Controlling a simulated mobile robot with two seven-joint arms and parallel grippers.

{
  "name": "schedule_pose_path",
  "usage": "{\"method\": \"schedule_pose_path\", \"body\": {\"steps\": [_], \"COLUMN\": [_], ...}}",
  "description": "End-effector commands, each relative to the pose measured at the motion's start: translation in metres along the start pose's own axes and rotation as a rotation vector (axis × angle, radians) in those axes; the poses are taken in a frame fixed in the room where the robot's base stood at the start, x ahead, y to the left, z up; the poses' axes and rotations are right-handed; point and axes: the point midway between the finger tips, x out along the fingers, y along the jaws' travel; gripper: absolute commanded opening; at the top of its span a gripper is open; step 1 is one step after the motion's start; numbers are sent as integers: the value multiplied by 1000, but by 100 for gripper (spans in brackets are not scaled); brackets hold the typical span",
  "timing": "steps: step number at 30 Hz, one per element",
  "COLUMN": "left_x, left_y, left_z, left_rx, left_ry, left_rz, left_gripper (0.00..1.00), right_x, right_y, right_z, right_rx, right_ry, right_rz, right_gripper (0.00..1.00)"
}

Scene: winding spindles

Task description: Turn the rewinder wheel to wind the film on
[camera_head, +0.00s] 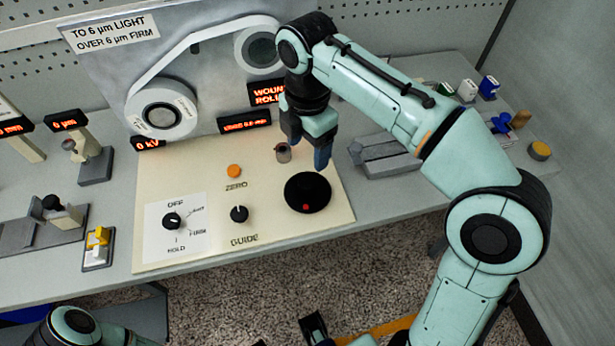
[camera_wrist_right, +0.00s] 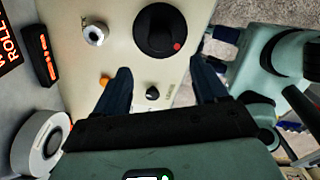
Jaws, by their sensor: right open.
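The rewinder wheel (camera_head: 308,193), a black disc with a red dot near its front rim, lies on the cream panel (camera_head: 270,225). It also shows in the right wrist view (camera_wrist_right: 158,28), beyond my fingertips. The white film (camera_head: 190,45) runs between a large white roll (camera_head: 160,112) and a grey roll (camera_head: 259,47) on the upright plate. My right gripper (camera_head: 305,150) is open and empty above the panel, just behind the wheel, pointing down. Its fingers (camera_wrist_right: 162,75) are apart and touch nothing visible. Part of what looks like my left gripper (camera_head: 316,328) shows at the bottom edge; its jaws are unclear.
A small metal knob (camera_head: 283,152) stands behind the wheel. An orange ZERO button (camera_head: 234,170), a GUIDE knob (camera_head: 239,213) and an OFF/HOLD selector (camera_head: 172,220) sit to the left. A grey fixture (camera_head: 385,155) is to the right. Lit displays (camera_head: 243,122) line the plate's foot.

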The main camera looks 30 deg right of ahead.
Motion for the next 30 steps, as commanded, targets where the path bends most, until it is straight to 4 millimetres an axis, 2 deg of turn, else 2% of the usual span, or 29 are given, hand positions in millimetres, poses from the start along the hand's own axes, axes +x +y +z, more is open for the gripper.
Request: {"method": "schedule_pose_path", "body": {"steps": [1,6,12,15,21,28,29,30], "left_x": [5,13,20,22,23,22,22,22], "left_y": [-1,-2,-3,-3,-3,-3,-3,-3], "left_z": [-1,-7,-12,-14,-15,-15,-15,-15], "left_rx": [0,2,3,4,4,4,4,4], "left_ry": [3,19,35,39,43,43,43,43], "left_rz": [1,4,7,8,9,9,9,9], "left_gripper": [43,43,43,43,43,43,43,43], "right_x": [14,52,88,99,109,109,109,109], "right_y": [-1,-1,-1,0,0,0,0,0], "right_z": [0,0,0,0,0,0,0,0], "right_rx": [0,1,1,2,2,2,2,2], "right_ry": [0,0,0,0,0,0,0,0], "right_rz": [-5,-5,-3,-2,0,0,0,0], "right_gripper": [72,72,72,72,72,72,68,55]}}
